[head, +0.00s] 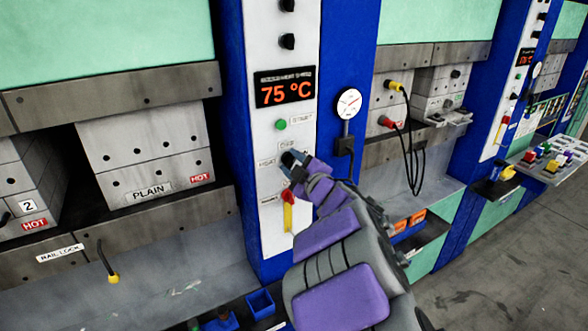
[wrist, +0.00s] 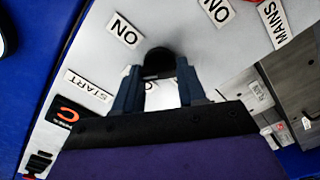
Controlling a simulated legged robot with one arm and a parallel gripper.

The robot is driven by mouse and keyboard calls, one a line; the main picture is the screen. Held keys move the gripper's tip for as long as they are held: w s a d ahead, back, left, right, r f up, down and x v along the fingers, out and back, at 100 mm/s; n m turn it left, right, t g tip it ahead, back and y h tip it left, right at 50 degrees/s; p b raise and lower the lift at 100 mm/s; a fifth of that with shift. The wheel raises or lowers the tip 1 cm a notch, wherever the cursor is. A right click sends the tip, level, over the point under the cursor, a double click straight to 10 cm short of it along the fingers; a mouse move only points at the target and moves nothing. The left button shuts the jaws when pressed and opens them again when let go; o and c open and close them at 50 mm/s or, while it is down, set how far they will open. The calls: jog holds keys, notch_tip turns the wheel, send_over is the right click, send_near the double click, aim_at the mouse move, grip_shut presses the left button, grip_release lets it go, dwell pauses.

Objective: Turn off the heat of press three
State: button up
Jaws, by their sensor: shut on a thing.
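The white control panel (head: 272,145) on the blue column carries a display (head: 285,91) reading 75 °C in orange. The small line above the reading is hard to read. My gripper (head: 293,161) is at the panel, below the green button (head: 281,125). In the wrist view my gripper (wrist: 159,90) has its two blue fingers on either side of a black knob (wrist: 159,62), shut on it. Two ON labels (wrist: 125,32) and a MAINS label (wrist: 274,20) show near it. The fingers hide part of the knob, so I cannot tell its exact setting.
A red and yellow lever (head: 288,210) sits on the panel just below my gripper. A dial gauge (head: 348,103) is to the right. Left, a block labelled PLAIN (head: 150,160) bears a HOT tag. Black cables (head: 409,150) hang at the right press. Blue bins (head: 261,303) lie below.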

jog(key=n+b, duration=0.2)
jog(key=n, duration=0.2)
jog(key=shift+f, duration=0.15)
jog(key=shift+n+b, duration=0.65)
jog(key=shift+n, duration=0.85)
jog(key=shift+f, duration=0.1)
jog(key=o, duration=0.7)
jog(key=shift+c, duration=0.2)
jog(key=o, duration=0.4)
jog(key=shift+a, duration=0.25)
jog(key=shift+d, duration=0.1)
